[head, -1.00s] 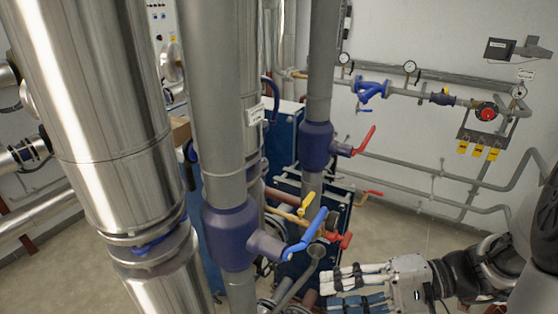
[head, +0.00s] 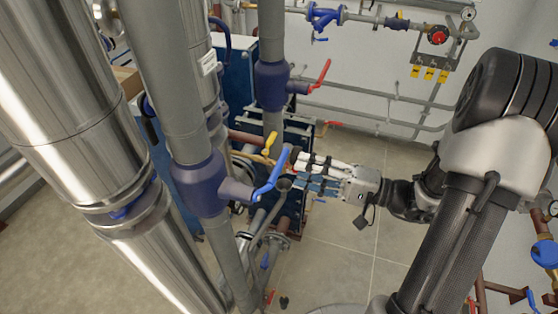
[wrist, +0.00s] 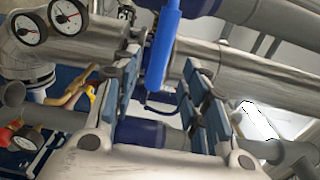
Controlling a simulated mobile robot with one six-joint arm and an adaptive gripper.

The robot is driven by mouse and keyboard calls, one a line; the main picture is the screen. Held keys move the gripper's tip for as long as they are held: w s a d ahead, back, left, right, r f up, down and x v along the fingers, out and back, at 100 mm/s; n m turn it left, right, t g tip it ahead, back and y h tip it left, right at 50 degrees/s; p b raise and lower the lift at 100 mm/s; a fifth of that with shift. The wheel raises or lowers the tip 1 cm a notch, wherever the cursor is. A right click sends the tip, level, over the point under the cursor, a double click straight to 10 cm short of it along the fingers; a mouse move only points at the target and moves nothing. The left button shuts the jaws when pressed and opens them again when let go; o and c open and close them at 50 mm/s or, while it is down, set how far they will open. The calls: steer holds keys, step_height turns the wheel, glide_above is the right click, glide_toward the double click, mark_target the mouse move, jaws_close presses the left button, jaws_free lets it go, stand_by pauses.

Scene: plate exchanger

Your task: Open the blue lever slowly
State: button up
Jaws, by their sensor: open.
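The blue lever (head: 271,175) sits on a stub at the right side of the blue-purple valve body (head: 200,185) on a grey vertical pipe. In the head view it slants up to the right. My gripper (head: 302,172) is just right of the lever, its fingers pointing left at it. In the wrist view the lever (wrist: 163,45) comes down from the top edge into the gap between the two fingers of my gripper (wrist: 162,70). The fingers are apart. I cannot tell whether either one touches the lever.
A yellow lever (head: 270,143) is close behind the blue one. A second valve with a red lever (head: 321,74) stands farther back. A large shiny pipe (head: 60,110) fills the left. Open floor (head: 350,250) lies to the right. Gauges (wrist: 67,14) show in the wrist view.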

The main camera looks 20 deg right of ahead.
mark_target(283, 166)
steer(key=p+x, duration=0.1)
steer(key=x, duration=0.6)
steer(key=shift+c, duration=0.5)
jaws_close()
